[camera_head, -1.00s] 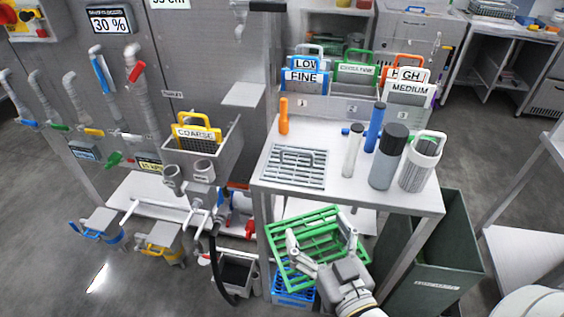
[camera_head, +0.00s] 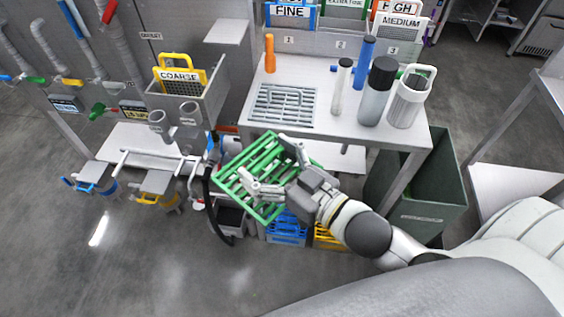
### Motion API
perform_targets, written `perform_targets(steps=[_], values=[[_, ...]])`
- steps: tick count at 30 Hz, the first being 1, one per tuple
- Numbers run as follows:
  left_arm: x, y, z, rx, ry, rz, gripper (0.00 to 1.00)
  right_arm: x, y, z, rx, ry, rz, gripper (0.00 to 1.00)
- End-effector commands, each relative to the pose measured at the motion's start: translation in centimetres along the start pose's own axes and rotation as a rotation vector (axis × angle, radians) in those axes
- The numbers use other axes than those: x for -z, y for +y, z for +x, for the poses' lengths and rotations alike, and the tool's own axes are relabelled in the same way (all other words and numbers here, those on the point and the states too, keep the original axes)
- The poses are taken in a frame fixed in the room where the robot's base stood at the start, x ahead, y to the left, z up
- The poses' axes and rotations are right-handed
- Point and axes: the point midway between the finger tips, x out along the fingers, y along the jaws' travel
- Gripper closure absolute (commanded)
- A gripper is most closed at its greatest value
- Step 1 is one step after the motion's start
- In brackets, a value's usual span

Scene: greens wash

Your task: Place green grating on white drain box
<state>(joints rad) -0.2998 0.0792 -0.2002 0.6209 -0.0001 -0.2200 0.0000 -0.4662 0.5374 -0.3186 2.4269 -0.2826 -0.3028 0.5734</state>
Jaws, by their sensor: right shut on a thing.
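The green grating (camera_head: 234,182) is a slatted rectangular frame, held tilted in the air in front of the table. My right gripper (camera_head: 273,168) is shut on it, its fingers lying across the bars on the right side. A whitish open box with a dark inside, which looks like the white drain box (camera_head: 233,236), stands on the floor below the grating. The grating is apart from it and partly covers it from above. My left gripper is not in view.
A blue crate (camera_head: 287,232) and a yellow crate (camera_head: 328,238) stand on the floor right of the whitish box. A dark hose (camera_head: 208,206) hangs at its left. The table (camera_head: 340,128) carries a grey grate and several bottles. A dark green bin (camera_head: 436,190) stands right.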

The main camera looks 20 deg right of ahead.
Motion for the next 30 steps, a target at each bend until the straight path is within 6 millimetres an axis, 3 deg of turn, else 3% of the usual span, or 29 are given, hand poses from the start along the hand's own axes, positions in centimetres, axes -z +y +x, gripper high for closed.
perform_targets(steps=[9,30], values=[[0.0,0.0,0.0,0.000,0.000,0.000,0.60,1.1,-1.9,2.5,0.182,0.006,-0.014,0.47],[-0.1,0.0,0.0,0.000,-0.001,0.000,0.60,2.5,-4.9,6.0,0.455,0.005,-0.023,0.47]])
